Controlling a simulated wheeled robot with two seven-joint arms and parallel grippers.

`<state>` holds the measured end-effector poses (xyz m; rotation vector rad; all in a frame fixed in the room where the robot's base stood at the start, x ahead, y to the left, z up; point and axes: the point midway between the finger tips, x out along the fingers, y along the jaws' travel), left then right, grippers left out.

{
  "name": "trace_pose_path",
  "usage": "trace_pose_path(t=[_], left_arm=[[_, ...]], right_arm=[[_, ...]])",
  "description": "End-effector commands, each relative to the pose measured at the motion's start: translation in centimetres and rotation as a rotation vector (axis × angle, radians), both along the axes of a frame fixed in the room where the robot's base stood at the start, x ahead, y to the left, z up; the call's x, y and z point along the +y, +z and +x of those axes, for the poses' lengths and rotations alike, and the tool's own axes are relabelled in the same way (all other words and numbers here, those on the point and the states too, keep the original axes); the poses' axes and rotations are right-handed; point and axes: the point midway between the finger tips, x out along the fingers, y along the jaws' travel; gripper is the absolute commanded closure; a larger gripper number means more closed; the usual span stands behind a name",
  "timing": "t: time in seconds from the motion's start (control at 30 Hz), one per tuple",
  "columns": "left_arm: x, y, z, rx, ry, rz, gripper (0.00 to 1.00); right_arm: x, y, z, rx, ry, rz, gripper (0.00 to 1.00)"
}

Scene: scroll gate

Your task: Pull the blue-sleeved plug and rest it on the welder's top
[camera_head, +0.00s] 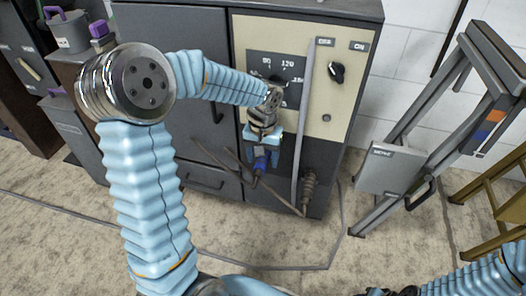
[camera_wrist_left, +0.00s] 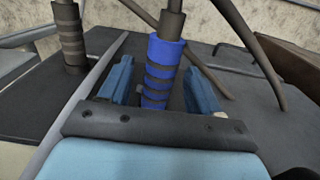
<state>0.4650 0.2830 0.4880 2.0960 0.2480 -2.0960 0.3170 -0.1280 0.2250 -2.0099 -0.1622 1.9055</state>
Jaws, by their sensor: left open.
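The welder (camera_head: 301,70) is a grey cabinet with a cream dial panel and a dark lower panel. The blue-sleeved plug (camera_head: 260,163) is at the dark lower panel, with a dark cable leading from it. In the left wrist view the blue ribbed plug (camera_wrist_left: 161,72) stands between the two blue fingers of my left gripper (camera_wrist_left: 160,85). The fingers are open, with a gap on each side of the plug. In the head view my left gripper (camera_head: 262,150) hides part of the plug. My right arm shows at the lower right; its gripper is not clearly seen.
A second plug with a dark sleeve (camera_head: 308,187) sits to the right on the same panel; it also shows in the left wrist view (camera_wrist_left: 70,38). A grey metal frame (camera_head: 440,130) with a box stands at the right. Cables lie across the floor.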

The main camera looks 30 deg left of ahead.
Motion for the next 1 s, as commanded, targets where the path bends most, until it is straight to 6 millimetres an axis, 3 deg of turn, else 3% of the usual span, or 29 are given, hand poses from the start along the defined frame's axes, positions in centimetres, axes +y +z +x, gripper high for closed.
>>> trace_pose_path(t=[0.17,0.57,0.6,0.8,1.0], left_arm=[[0.01,0.02,0.00,0.000,0.000,0.000,0.38],[0.00,0.05,0.00,0.000,0.000,0.000,1.00],[0.00,0.05,0.00,0.000,0.000,0.000,0.69],[0.00,0.06,0.00,0.000,0.000,0.000,0.99],[-0.01,0.08,0.01,0.000,0.000,0.000,1.00]], right_arm=[[0.00,0.02,0.01,0.000,0.000,0.000,0.57],[0.00,0.01,0.01,0.000,0.000,0.000,0.57],[0.00,0.02,0.00,0.000,0.000,0.000,0.57],[0.00,0.02,0.00,0.000,0.000,0.000,0.57],[0.00,0.02,0.00,0.000,0.000,0.000,0.57]])
